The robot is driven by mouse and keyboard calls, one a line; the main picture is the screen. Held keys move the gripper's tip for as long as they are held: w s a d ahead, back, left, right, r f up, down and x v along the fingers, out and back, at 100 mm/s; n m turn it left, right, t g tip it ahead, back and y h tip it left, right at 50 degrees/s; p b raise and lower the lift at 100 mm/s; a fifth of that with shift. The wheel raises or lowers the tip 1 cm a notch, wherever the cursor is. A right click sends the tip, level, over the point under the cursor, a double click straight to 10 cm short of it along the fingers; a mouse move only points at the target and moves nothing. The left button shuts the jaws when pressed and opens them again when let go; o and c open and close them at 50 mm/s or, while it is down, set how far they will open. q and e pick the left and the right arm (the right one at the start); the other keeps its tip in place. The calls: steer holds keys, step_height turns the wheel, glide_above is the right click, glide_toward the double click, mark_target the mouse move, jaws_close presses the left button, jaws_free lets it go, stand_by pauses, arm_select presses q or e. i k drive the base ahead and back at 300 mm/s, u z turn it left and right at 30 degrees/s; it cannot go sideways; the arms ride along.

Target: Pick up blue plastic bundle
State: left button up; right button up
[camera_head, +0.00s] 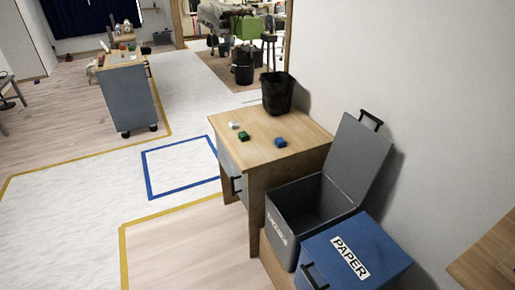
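A small blue bundle (279,142) lies on the wooden top of a cabinet (300,135) right of the middle in the head view. A small green piece (243,136) and a small white piece (234,125) lie to its left on the same top, apart from it. Whether the blue piece is plastic is too small to tell. Neither of my grippers shows in this view.
A black bin (277,93) stands at the back of the cabinet top. An open grey box (296,207) with its lid raised and a closed blue box marked PAPER (325,262) stand nearer. A wall (400,70) bounds the right. Floor left of the cabinet is clear.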

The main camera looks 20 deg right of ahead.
mark_target(280, 143)
steer(key=z, duration=0.45)
steer(key=k, duration=0.2)
steer(key=u, duration=1.3)
steer(key=i, duration=1.7)
steer(key=z, duration=0.8)
